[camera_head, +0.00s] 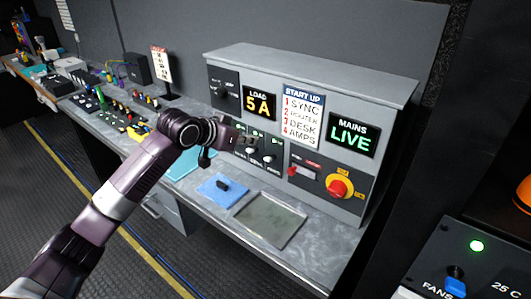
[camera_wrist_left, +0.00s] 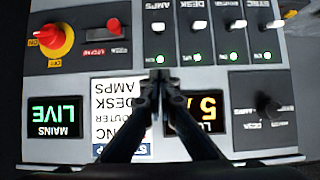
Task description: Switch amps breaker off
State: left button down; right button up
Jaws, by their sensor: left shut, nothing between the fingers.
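The amps breaker (camera_wrist_left: 158,28) is a small white toggle on a dark plate, at the left end of the breaker row in the wrist view, with a lit green lamp (camera_wrist_left: 160,60). In the head view it is the right-hand breaker (camera_head: 270,157) of the row. My left gripper (camera_wrist_left: 158,76) is shut and empty. Its fingertips appear in the wrist view just below the amps lamp; I cannot tell whether they touch the panel. In the head view the wrist covers part of the row. My right gripper is not in view.
Desk (camera_wrist_left: 200,25) and sync (camera_wrist_left: 275,24) breakers share the row, with green lamps lit. A red-and-yellow rotary knob (camera_head: 338,187) and red switch (camera_head: 299,170) are beside it. The load display (camera_head: 259,103) reads 5 A; mains (camera_head: 352,135) reads LIVE. A tray (camera_head: 270,220) lies below.

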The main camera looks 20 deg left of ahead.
pick_arm(q)
jog(key=p, duration=0.3)
send_over(270, 158)
jog(key=f, duration=0.5)
jog(key=shift+s+a+f, duration=0.15)
jog(key=shift+a+f, duration=0.1)
jog(key=shift+a, duration=0.05)
jog(key=shift+s+a+f+p, duration=0.1)
jog(key=shift+s+f+p, duration=0.15)
jog(key=shift+f+p, duration=0.3)
jog(key=shift+s+a+f+p, duration=0.1)
jog(key=shift+s+f+p, duration=0.15)
jog(key=shift+f, duration=0.4)
jog(key=shift+s+a+f, duration=0.1)
jog(key=shift+s+f, duration=0.1)
jog(key=shift+f, duration=0.55)
